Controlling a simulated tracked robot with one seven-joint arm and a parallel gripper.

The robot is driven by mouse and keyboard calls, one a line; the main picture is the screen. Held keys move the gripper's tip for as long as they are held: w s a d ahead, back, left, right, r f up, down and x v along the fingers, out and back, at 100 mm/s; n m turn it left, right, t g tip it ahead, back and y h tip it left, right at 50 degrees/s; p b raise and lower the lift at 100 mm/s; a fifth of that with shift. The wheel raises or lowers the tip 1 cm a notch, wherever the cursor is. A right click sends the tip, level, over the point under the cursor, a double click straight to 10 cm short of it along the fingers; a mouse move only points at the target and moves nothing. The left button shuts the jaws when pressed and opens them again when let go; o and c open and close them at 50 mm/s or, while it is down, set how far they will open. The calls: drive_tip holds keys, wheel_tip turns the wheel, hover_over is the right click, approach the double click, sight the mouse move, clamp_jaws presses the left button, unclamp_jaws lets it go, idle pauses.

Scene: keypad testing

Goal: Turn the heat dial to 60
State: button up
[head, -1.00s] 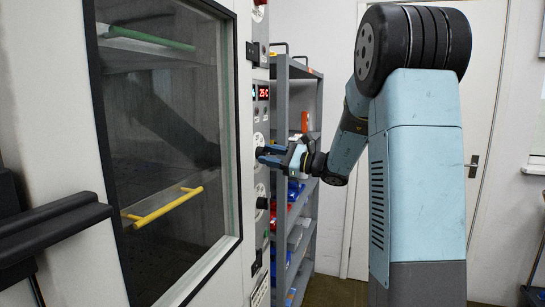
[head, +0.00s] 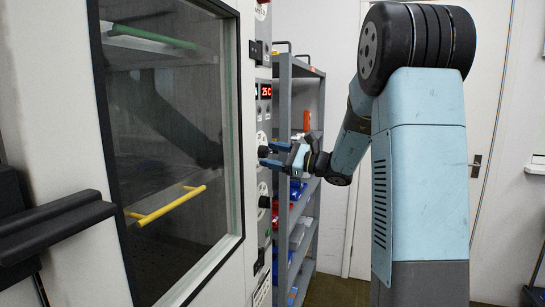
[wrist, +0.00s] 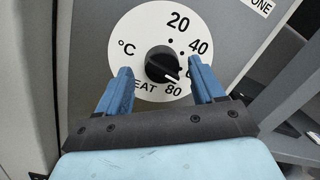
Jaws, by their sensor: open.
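The heat dial is a black knob (wrist: 162,64) on a white disc (wrist: 140,35) marked °C, 20, 40, 80 and "HEAT". My right finger partly covers the 60 and the start of "HEAT" is behind the left finger. The knob's white pointer mark aims to the lower right, close to the 80 side. The knob also shows in the head view (head: 263,152). My gripper (wrist: 164,88) is open and empty, one blue finger on each side of the knob in the wrist view. In the head view my gripper (head: 271,155) is just in front of the panel.
A red display (head: 266,91) reading about 25 °C sits above the dial. Another black knob (head: 264,202) is below it. A glass-doored cabinet (head: 240,190) stands to the left. A grey shelf rack (head: 284,110) stands just behind the panel to the right.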

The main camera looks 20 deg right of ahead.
drive_tip(key=v, duration=1.3)
drive_tip(key=shift+f, duration=0.15)
drive_tip(key=shift+s, duration=0.1)
